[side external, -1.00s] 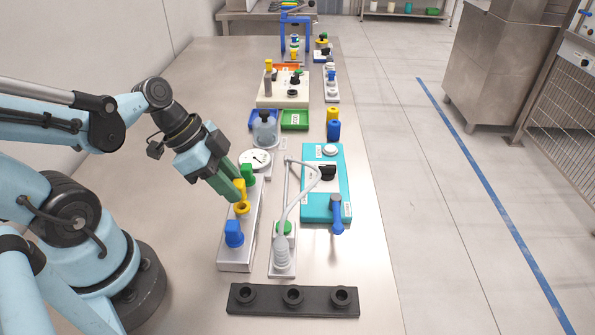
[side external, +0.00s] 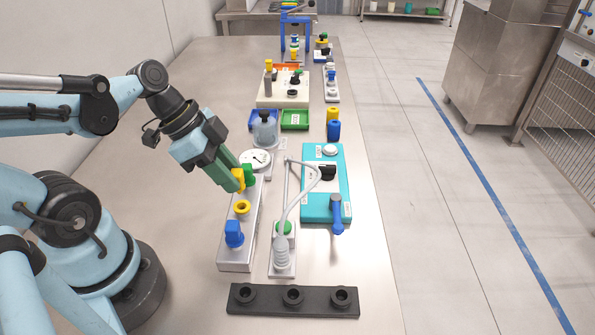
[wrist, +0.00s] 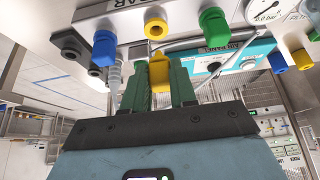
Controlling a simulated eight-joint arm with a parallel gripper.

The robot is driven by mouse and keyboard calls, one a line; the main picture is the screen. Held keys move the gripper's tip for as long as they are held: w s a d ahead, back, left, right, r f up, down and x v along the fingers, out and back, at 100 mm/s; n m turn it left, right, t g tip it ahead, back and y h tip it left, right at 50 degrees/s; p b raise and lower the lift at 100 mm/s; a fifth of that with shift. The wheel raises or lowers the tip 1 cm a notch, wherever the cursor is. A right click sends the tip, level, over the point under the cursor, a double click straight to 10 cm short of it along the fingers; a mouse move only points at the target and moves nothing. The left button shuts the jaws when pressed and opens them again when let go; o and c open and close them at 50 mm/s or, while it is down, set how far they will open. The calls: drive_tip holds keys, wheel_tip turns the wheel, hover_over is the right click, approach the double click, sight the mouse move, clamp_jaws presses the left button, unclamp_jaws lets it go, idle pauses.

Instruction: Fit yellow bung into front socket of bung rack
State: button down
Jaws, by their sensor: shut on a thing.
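My gripper (side external: 231,184) is shut on the yellow bung (side external: 239,178), held above the grey bar (side external: 233,253). In the wrist view, the bung (wrist: 159,72) sits between the two green fingers. The yellow-ringed port (side external: 242,206) on the bar is empty, and its open hole shows in the wrist view (wrist: 155,28). The black strip with three round sockets, apparently the bung rack (side external: 268,305), lies at the near end of the table; all three sockets (side external: 246,292) look empty. Part of it shows at the left of the wrist view (wrist: 66,45).
A blue bung (side external: 234,233) and a green bung (side external: 249,174) stand on the bar. A grey fitting with a curved hose (side external: 282,252) and a teal box with a blue handle (side external: 318,210) stand to the right. Bare table surrounds the black strip.

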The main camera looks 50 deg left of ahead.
drive_tip(key=d, duration=0.8)
drive_tip(key=d+f, duration=0.1)
drive_tip(key=d, duration=0.7)
drive_tip(key=w+d+f, duration=0.1)
drive_tip(key=d, duration=0.7)
drive_tip(key=shift+d, duration=0.2)
drive_tip(key=shift+f, duration=1.1)
drive_tip(key=c, duration=1.6)
unclamp_jaws()
drive_tip(key=shift+c, duration=0.2)
clamp_jaws()
drive_tip(key=shift+f, duration=1.2)
